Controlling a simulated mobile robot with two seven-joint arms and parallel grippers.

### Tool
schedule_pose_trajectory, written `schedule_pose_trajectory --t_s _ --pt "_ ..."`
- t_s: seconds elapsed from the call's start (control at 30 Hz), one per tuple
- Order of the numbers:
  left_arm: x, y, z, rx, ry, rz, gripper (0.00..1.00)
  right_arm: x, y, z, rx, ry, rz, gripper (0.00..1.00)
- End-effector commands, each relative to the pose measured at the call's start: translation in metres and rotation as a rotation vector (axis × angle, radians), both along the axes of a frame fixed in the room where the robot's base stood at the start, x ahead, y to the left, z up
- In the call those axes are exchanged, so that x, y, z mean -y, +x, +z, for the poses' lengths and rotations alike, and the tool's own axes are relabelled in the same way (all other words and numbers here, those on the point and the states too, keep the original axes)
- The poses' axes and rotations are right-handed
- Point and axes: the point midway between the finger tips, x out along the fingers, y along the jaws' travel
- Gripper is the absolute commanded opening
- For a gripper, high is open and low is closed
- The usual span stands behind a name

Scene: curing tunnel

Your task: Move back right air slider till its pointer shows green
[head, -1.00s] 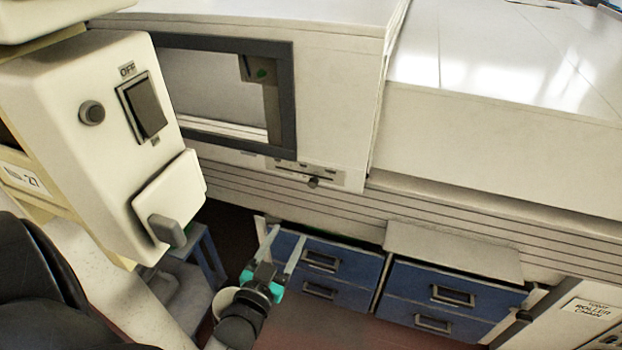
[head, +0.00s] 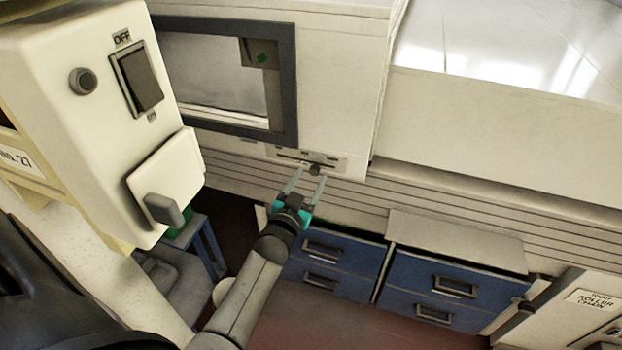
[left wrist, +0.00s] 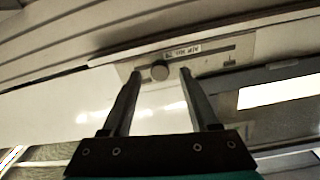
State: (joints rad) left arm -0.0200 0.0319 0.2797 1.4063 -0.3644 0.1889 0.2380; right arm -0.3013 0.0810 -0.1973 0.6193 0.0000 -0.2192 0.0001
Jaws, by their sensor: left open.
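The air slider is a light plate (head: 335,163) with a dark slot, low on the cream tunnel wall under the framed window. Its round dark knob (head: 315,170) sits toward the right of the slot in the head view. My left gripper (head: 311,178) is open, with its fingers reaching up to the knob. In the left wrist view the knob (left wrist: 159,71) shows between and just beyond the fingertips (left wrist: 160,74), and a small label (left wrist: 182,51) is on the plate (left wrist: 225,55). I cannot make out a pointer or its colour on the plate. My right gripper is not in view.
A dark-framed window (head: 285,80) is above the slider, with a small green mark (head: 262,57) inside. A cream control box (head: 90,120) with a switch stands at left. Blue drawers (head: 335,262) sit below. Ribbed panelling runs right of the slider.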

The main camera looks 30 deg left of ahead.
Motion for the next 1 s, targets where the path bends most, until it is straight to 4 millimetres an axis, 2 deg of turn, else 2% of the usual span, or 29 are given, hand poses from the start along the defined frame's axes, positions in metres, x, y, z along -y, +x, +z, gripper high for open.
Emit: schedule_pose_trajectory --t_s 0.17,0.47,1.0 --pt "-0.0022 0.0111 0.0002 0.001 0.001 0.0 0.61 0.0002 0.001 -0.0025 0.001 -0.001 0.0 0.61" --pt "-0.0025 0.0124 0.0003 0.0 0.0 -0.001 0.61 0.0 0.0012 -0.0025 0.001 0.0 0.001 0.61" --pt "-0.0024 0.0122 0.0002 0.0 0.0 0.0 0.02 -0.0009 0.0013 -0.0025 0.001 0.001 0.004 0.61"
